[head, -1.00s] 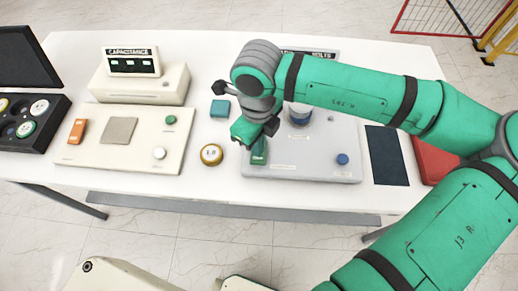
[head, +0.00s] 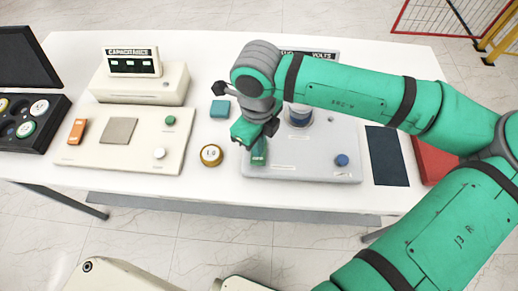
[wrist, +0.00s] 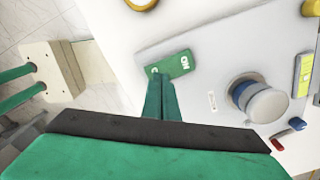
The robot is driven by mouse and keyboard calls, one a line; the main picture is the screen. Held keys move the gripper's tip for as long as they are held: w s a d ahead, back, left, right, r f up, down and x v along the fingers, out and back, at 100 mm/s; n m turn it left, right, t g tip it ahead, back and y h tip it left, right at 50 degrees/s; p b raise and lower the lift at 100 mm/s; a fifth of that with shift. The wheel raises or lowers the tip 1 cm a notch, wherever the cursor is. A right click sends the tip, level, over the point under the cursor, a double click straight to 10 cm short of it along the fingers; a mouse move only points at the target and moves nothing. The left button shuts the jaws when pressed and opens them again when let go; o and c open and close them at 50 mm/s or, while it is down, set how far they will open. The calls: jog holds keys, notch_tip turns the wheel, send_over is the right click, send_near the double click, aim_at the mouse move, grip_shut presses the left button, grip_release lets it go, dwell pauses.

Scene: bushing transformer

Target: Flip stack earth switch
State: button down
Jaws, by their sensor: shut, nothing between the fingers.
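The green rocker switch (head: 258,158), the likely earth switch, sits on the left front of the grey panel (head: 312,172). In the wrist view the switch (wrist: 177,64) shows the letters "ON" at its right end. My gripper (head: 262,142) is above the switch in the head view and hides its far part. In the wrist view my green fingers (wrist: 161,92) are together with nothing between them. Their tips overlap the switch's left part. I cannot tell whether they touch it.
A grey-blue cylindrical post (head: 300,117) and a blue knob (head: 342,160) stand on the same panel. A round yellow-rimmed weight (head: 211,155) and a teal block (head: 220,109) lie left of it. The cream capacitance unit (head: 125,140) is further left. A dark mat (head: 386,155) lies right.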

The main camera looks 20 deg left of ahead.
jog(key=shift+s+d+f, duration=0.1)
jog(key=shift+f, duration=0.1)
jog(key=shift+f, duration=0.15)
jog(key=shift+f, duration=0.95)
dwell(0.7)
notch_tip(320, 180, up, 7)
dwell(1.0)
dwell(0.5)
